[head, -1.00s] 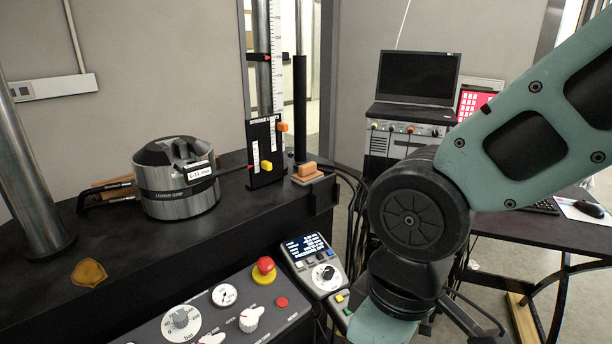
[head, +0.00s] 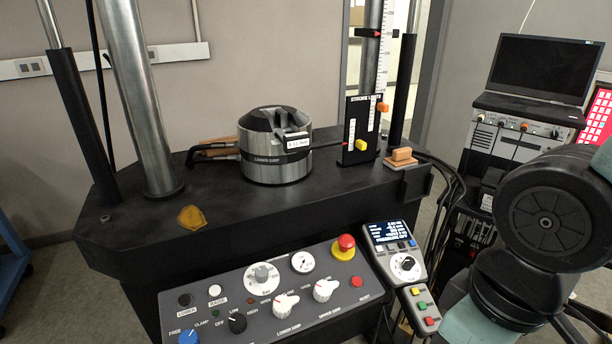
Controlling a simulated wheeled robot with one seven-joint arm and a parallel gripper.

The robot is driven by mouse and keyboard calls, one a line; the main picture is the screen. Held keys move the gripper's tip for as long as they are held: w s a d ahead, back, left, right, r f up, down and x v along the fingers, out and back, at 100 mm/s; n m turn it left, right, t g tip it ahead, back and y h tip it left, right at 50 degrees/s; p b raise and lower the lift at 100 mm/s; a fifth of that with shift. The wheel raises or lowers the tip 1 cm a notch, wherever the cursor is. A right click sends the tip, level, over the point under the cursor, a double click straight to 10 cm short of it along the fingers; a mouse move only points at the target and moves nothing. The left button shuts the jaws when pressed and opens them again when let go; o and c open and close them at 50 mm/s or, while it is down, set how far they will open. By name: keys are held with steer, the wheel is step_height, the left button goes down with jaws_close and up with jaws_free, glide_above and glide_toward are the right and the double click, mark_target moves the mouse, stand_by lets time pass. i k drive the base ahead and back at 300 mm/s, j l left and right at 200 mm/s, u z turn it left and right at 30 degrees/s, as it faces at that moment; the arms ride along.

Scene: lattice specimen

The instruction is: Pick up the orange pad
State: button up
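A small orange block (head: 401,155), which looks like the orange pad, sits at the right end of the black machine bed (head: 330,190). It rests on a thin tan and dark base (head: 401,165), just right of the black stroke-limits panel (head: 357,135). A flat, orange-brown shield-shaped piece (head: 191,217) lies at the front left edge of the bed; I cannot tell whether it is loose. My arm shows at the right, but my gripper is outside the picture, so its hold is hidden.
The round steel lower grip (head: 276,160) stands mid-bed. Steel columns (head: 140,100) and a dark post (head: 403,90) rise from the bed. A control panel (head: 265,295) with a red button and a pendant (head: 400,262) lie in front. A laptop (head: 537,70) is at right.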

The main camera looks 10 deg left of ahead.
mark_target(400, 159)
steer(key=i+l+u, duration=0.1)
steer(key=i, duration=0.4)
steer(key=i+l, duration=0.25)
steer(key=i, duration=0.2)
steer(key=i+l+u, duration=0.15)
steer(key=i, duration=0.35)
